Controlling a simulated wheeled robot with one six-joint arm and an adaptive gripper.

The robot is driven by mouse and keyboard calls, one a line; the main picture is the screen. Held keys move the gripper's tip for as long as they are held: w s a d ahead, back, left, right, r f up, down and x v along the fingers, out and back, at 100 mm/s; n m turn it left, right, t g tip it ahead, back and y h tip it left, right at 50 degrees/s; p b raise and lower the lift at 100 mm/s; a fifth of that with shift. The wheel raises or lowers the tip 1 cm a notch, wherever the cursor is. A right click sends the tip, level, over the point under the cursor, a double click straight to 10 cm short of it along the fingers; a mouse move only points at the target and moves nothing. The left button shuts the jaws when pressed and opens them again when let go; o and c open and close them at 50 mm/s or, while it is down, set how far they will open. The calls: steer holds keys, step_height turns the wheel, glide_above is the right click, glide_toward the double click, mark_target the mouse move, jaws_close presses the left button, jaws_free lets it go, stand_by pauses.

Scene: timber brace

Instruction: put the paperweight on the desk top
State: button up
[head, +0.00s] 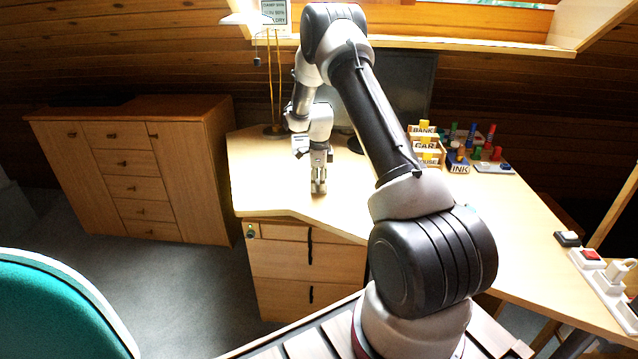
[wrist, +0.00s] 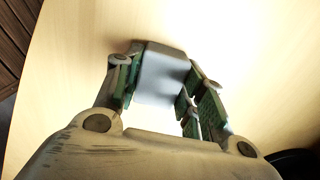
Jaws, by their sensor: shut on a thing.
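My gripper (head: 319,178) is over the left part of the light wooden desk top (head: 262,185), pointing down. In the wrist view my gripper (wrist: 160,88) is shut on a grey block (wrist: 163,72), which I take to be the paperweight. The block sits between the green finger pads, with the pale desk top (wrist: 75,50) behind it. In the head view the block is mostly hidden by the fingers. I cannot tell whether it touches the desk top.
A dark monitor (head: 405,90) stands behind my arm. Labelled wooden trays (head: 427,145), an ink box (head: 458,163) and stamps are to the right. Switches and sockets (head: 600,275) line the right edge. A drawer cabinet (head: 130,165) is at left, a green chair (head: 55,305) front left. The desk's front left is clear.

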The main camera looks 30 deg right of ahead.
steer(key=o, duration=1.2)
steer(key=shift+f, duration=0.15)
steer(key=shift+c, duration=0.2)
steer(key=s+a+r+n, duration=0.1)
steer(key=s+r+n, duration=0.1)
steer(key=r, duration=0.9)
steer(key=s+a+r+n, duration=0.1)
steer(key=s+r+n, duration=0.15)
steer(key=r, duration=0.85)
steer(key=s+a+r+n+t, duration=0.2)
steer(key=s+a+r+n, duration=0.2)
steer(key=s+r+n, duration=0.55)
steer(key=s+a+r+n+t, duration=0.1)
steer(key=s+n, duration=0.4)
steer(key=s, duration=0.8)
steer(key=s+a+r+n+t, duration=0.1)
steer(key=s+a+n, duration=0.2)
steer(key=s, duration=1)
steer(key=n, duration=0.2)
steer(key=shift+s+r+n, duration=0.35)
steer(key=shift+s+n, duration=0.05)
